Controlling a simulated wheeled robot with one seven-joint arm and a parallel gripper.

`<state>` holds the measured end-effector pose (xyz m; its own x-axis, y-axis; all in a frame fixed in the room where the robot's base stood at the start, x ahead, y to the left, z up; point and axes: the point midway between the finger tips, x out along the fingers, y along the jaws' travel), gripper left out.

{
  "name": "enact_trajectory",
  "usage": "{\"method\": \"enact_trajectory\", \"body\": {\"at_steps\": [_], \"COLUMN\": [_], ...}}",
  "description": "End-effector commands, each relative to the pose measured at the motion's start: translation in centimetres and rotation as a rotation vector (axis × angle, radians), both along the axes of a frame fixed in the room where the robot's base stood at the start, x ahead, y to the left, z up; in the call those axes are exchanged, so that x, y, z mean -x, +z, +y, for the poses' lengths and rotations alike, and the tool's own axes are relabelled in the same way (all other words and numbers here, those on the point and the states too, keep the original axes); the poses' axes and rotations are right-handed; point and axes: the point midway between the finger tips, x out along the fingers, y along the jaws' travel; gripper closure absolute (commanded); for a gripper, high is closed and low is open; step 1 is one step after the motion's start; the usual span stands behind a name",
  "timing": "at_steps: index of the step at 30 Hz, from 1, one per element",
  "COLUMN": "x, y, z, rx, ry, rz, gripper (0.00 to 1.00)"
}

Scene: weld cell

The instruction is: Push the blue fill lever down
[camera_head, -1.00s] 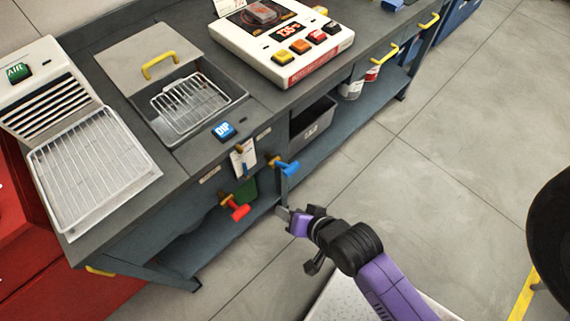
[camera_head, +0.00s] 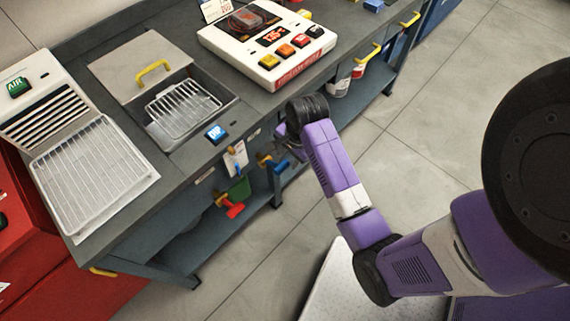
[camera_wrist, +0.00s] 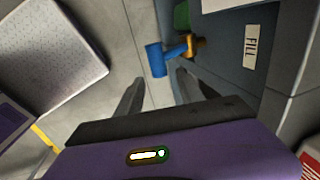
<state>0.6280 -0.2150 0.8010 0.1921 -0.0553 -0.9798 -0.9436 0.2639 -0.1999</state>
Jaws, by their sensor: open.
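The blue fill lever (camera_head: 276,167) sticks out from the front of the grey bench, partly covered by my arm in the head view. In the wrist view the blue lever (camera_wrist: 156,60) shows its T-shaped handle on a brass fitting (camera_wrist: 194,46), beside a FILL label (camera_wrist: 251,47). My gripper (camera_wrist: 158,88) is open and empty, its two dark fingers apart. The handle appears just beyond the fingertips, nearer the right finger; contact cannot be told. In the head view my gripper (camera_head: 291,148) is beside the lever, mostly hidden behind my wrist.
A red lever (camera_head: 231,207) sticks out lower left of the blue one. A clipboard with white paper (camera_head: 236,158) hangs above them. The bench top (camera_head: 195,165) carries a DIP button (camera_head: 215,133) near its edge. The floor (camera_head: 410,150) to the right is clear.

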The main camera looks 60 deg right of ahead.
Motion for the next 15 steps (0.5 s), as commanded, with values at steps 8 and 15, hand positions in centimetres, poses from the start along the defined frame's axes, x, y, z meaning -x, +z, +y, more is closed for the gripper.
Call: {"method": "enact_trajectory", "body": {"at_steps": [8, 15], "x": [-0.3, -1.0], "y": [-2.7, -6.1], "z": [-0.3, -0.5], "rx": [-0.006, -0.005], "ry": [-0.008, -0.008], "rz": [0.009, 0.007], "gripper": [0.55, 0.55]}}
